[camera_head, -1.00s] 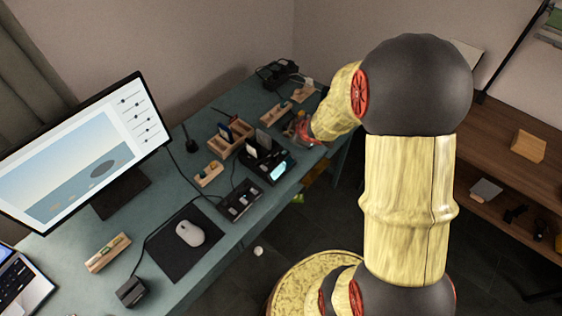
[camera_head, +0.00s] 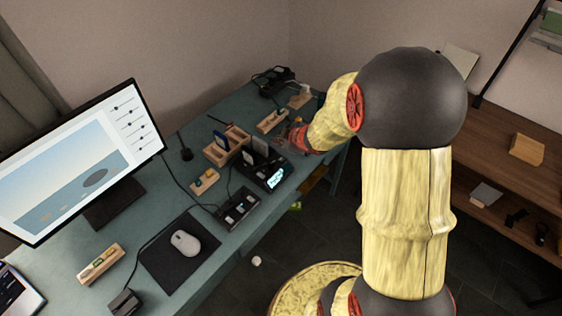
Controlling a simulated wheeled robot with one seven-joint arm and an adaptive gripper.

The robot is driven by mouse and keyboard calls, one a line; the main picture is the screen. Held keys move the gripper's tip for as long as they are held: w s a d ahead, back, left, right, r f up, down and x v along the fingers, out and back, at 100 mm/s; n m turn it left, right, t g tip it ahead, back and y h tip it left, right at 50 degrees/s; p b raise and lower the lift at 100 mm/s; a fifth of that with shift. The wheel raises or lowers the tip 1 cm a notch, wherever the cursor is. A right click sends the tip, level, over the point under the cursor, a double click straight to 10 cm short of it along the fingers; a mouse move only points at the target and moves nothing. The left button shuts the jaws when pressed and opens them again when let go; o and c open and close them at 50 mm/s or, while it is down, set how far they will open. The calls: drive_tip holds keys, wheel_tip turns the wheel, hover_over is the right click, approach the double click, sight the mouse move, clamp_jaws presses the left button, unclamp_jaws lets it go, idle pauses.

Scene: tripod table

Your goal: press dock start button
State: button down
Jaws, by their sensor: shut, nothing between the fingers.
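The dock (camera_head: 254,176) is a black unit near the front edge of the teal desk, with cards or drives standing in its slots. Its small screen (camera_head: 276,177) glows with cyan markings on a dark ground. The start button is too small to make out. My gripper (camera_head: 283,141) is shut and empty, at the far right corner of the dock, partly hidden by my own red and yellow wrist. I cannot tell whether it touches the dock.
A wooden slotted tray (camera_head: 226,145) stands behind the dock. A black multi-slot box (camera_head: 238,208) and a small wooden holder (camera_head: 204,182) are to its left. A monitor (camera_head: 70,160), mouse (camera_head: 185,243) and cables take up the left. Wooden shelves (camera_head: 490,165) stand at right.

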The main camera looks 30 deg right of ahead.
sight(280, 160)
drive_tip(key=shift+f+b, duration=2.8)
drive_tip(key=shift+f, duration=0.55)
drive_tip(key=shift+f, duration=0.15)
drive_tip(key=shift+f, duration=0.25)
drive_tip(key=shift+f+b, duration=0.4)
drive_tip(key=shift+b, duration=0.05)
drive_tip(key=shift+r+p, duration=0.8)
drive_tip(key=shift+p, duration=0.05)
wheel_tip(280, 160, up, 5)
drive_tip(key=p, duration=0.5)
